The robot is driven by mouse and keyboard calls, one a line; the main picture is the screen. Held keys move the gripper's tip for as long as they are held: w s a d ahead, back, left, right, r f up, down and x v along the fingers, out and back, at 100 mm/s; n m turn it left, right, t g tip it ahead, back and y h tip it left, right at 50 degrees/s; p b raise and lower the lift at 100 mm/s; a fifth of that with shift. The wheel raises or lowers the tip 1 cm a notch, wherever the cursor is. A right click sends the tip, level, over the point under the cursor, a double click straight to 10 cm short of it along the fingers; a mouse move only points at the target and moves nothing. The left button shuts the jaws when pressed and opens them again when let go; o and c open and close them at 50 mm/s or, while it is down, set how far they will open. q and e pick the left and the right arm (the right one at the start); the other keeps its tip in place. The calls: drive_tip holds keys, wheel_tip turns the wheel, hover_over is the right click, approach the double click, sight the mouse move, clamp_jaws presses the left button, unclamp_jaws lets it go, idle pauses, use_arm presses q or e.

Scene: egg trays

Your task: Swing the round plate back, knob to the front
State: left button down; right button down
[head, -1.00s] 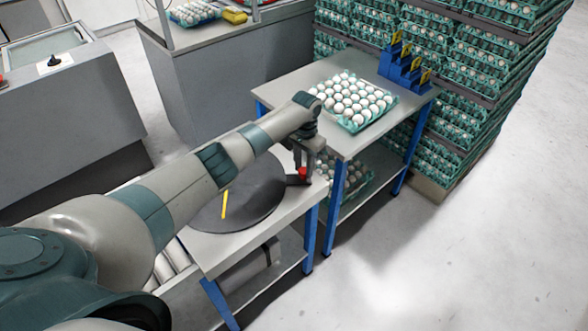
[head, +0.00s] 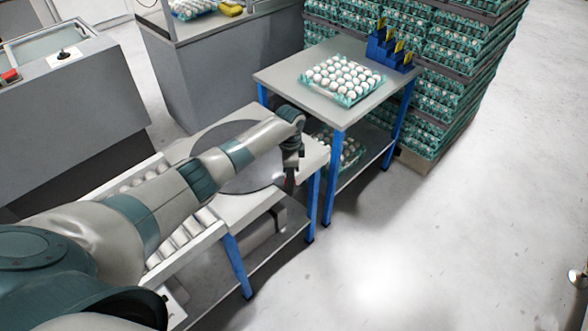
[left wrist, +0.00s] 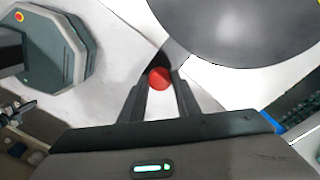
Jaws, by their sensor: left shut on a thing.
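The round dark plate (head: 262,172) lies flat on the small table, partly hidden under my left arm in the head view. It also shows in the left wrist view (left wrist: 235,30). Its red knob (left wrist: 159,78) sits on a short dark tab at the rim. My left gripper (head: 290,178) is at the plate's right front edge, pointing down. In the left wrist view the left gripper's two fingers (left wrist: 160,90) stand on either side of the knob, shut on it. The plate's yellow mark is hidden in the head view. My right gripper is not in view.
A higher table (head: 280,75) behind holds an egg tray (head: 352,98) and a blue stepped holder (head: 388,50). A roller conveyor (head: 180,236) adjoins the plate's table at left. Stacked egg trays (head: 450,50) stand behind.

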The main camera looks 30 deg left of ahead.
use_arm(q)
drive_tip(key=shift+s+a+r+m, duration=0.1)
drive_tip(key=shift+s+a+m, duration=0.1)
drive_tip(key=shift+s+m, duration=0.4)
drive_tip(key=shift+s, duration=0.1)
drive_tip(key=c, duration=1.3)
unclamp_jaws()
drive_tip(key=shift+s+a, duration=0.1)
drive_tip(key=shift+c, duration=0.2)
drive_tip(key=shift+s, duration=0.1)
drive_tip(key=shift+r, duration=0.35)
wheel_tip(320, 180, up, 17)
drive_tip(key=b, duration=0.3)
drive_tip(key=shift+f+b, duration=0.15)
drive_tip(key=shift+b, duration=0.15)
